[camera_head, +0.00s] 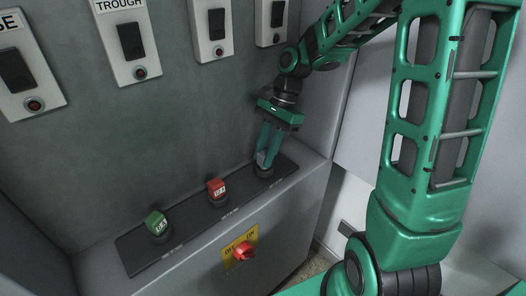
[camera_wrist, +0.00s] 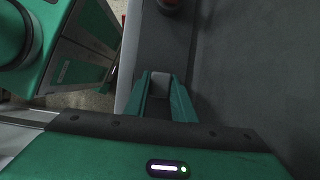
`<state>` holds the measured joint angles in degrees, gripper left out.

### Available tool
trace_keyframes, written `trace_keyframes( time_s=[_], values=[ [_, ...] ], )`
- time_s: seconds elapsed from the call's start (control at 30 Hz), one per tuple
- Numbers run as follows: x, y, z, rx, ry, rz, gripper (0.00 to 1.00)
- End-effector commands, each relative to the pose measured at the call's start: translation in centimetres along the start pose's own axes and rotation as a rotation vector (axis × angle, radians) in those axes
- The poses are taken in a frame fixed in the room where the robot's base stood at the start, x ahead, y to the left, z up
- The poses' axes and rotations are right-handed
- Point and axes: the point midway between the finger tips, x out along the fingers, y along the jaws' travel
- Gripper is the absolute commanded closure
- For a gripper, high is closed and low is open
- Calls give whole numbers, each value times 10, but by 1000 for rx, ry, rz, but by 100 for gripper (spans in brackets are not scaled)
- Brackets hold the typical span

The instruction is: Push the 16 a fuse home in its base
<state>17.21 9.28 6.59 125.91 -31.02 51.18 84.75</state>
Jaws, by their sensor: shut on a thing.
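My gripper (camera_head: 266,160) points down at the right end of the dark fuse strip. It is shut on a small grey fuse (camera_head: 261,158), which also shows between the green fingers in the wrist view (camera_wrist: 160,84). I cannot read a rating on it. A round dark base (camera_head: 263,173) is directly below the fuse. The fingers hide part of the fuse, and I cannot tell how deep it sits in the base.
A red fuse (camera_head: 216,188) and a green fuse (camera_head: 155,223) stand in bases farther left on the strip (camera_head: 190,220). A red rotary switch (camera_head: 243,251) on a yellow plate sticks out of the front. Switch panels (camera_head: 128,45) line the back wall. A side wall rises close on the right.

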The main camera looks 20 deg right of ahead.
Motion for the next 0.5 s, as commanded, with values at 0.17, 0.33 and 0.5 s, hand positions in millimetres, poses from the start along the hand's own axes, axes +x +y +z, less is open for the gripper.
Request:
trace_keyframes(
  time_s=[0.17, 0.33, 0.5],
  values=[
    [4, 0, -1, -1, 0, 0, 99],
    [6, 0, -3, -1, 1, -1, 99],
    [6, 0, -3, -1, 1, 0, 99]
  ],
)
